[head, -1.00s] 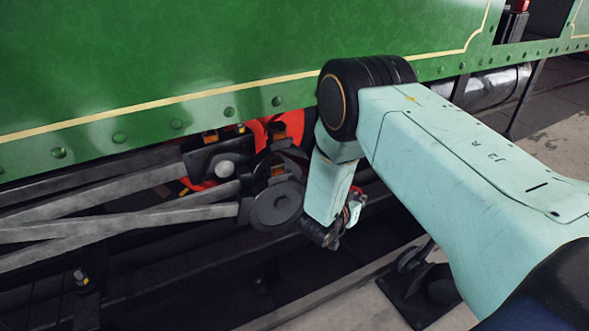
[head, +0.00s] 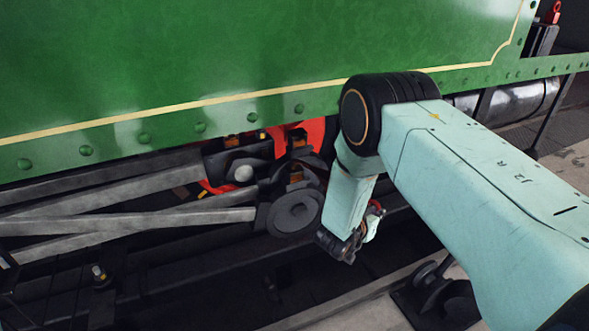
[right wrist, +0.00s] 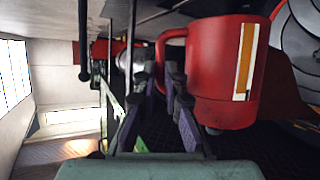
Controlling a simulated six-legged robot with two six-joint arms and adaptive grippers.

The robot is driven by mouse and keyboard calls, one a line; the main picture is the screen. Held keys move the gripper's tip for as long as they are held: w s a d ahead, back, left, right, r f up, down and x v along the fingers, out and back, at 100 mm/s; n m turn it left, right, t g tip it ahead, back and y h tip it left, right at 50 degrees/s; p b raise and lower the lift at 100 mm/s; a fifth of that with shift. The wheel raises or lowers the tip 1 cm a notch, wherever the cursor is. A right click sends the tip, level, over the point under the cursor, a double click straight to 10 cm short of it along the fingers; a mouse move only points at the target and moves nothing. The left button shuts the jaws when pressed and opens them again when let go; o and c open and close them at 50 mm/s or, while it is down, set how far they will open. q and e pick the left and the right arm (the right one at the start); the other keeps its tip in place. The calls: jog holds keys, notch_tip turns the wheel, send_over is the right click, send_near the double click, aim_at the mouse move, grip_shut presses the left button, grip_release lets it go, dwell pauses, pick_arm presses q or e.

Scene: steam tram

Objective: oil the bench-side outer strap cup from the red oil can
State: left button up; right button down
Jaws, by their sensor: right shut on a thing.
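The red oil can (right wrist: 225,75) has a yellow stripe and fills the upper right of the right wrist view. My right gripper (right wrist: 161,78) is shut on its handle, with the can's body to the right of the fingers. In the head view, my right gripper (head: 345,245) hangs beside the black round rod end, with a small bit of red behind it. Small brass-coloured cups sit on the black rod straps: an upper cup (head: 297,140) and a lower cup (head: 295,177). I cannot tell which is the bench-side outer one. My left gripper is not in view.
The green tram side panel (head: 180,70) overhangs the motion. Grey rods (head: 130,215) run left from the straps, with a red wheel (head: 318,132) behind them. A dark pit lies below, with a pale ledge (head: 335,303) at the lower right.

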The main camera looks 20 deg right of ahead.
jog(key=shift+r, duration=0.1)
dwell(0.3)
jog(key=shift+r+n+p, duration=0.3)
jog(key=shift+r+p, duration=0.75)
jog(key=shift+r, duration=0.25)
dwell(0.3)
jog(key=shift+w+r+n+g+p, duration=0.1)
jog(key=shift+r+n+g+p, duration=0.3)
jog(key=shift+r+p, duration=0.8)
jog(key=shift+b, duration=0.3)
jog(key=shift+f+b, duration=0.35)
jog(key=shift+f, duration=0.35)
jog(key=shift+f+m, duration=0.1)
jog(key=shift+m, duration=0.2)
dwell(0.5)
jog(key=shift+f+b, duration=0.4)
jog(key=shift+f, duration=0.2)
dwell(0.6)
